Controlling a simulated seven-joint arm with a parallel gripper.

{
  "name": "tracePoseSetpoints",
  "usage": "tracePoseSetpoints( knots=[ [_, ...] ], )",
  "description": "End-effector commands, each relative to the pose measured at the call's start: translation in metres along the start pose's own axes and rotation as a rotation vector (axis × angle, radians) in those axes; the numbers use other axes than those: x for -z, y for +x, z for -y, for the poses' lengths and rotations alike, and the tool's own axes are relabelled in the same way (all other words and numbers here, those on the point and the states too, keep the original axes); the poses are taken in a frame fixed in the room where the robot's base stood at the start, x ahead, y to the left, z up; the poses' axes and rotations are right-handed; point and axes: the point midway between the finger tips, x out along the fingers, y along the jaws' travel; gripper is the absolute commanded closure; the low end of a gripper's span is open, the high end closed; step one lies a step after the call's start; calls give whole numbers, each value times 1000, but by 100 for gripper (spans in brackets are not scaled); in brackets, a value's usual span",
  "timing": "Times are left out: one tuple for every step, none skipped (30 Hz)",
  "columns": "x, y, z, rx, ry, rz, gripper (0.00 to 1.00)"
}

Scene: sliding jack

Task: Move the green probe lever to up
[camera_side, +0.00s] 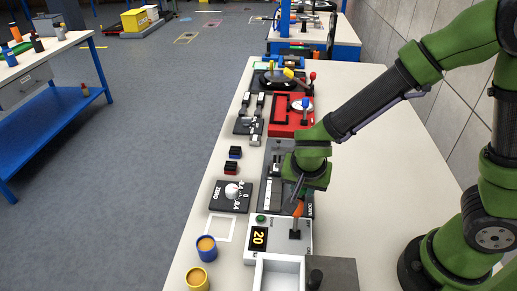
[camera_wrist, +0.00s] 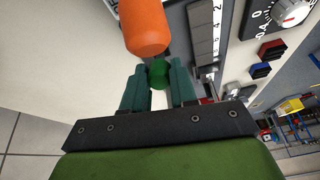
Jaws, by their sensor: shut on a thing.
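My gripper (camera_side: 301,188) is over the grey panel (camera_side: 273,163) in the side view, with its fingertips low at the panel's right edge. In the wrist view the two teal fingers of my gripper (camera_wrist: 158,72) are closed around the round green knob of the green probe lever (camera_wrist: 158,75). The lever's shaft is hidden, and in the side view my gripper covers the lever. Part of a "DOWN" label shows near the panel's front right corner. The grey panel with a numbered scale (camera_wrist: 205,35) also shows in the wrist view.
An orange-handled lever (camera_side: 298,214) on the white display box (camera_side: 262,252) stands close in front of my gripper; its orange grip (camera_wrist: 145,25) looms just beyond my fingers. A dial panel (camera_side: 230,196) lies to the left, and a red panel (camera_side: 284,124) behind.

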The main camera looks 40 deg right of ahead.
Motion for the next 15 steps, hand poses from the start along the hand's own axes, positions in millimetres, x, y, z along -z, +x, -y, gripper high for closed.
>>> tracePoseSetpoints(
  knots=[
    [0,0,0,0,1,2,100],
    [1,0,0,-1,2,5,100],
    [2,0,0,-2,3,11,100],
    [2,-1,0,-2,4,17,100],
    [3,-1,1,-3,4,24,100],
    [4,-1,1,-5,5,37,100],
    [6,0,1,-7,6,47,100],
    [7,0,1,-9,7,61,100],
    [9,0,1,-13,7,80,100],
    [10,0,2,-15,8,97,100],
    [12,0,2,-18,10,116,100],
    [14,0,2,-22,10,142,100],
    [16,1,2,-26,10,164,100],
    [18,1,3,-30,12,186,100],
    [21,2,3,-35,12,217,100]
  ],
)
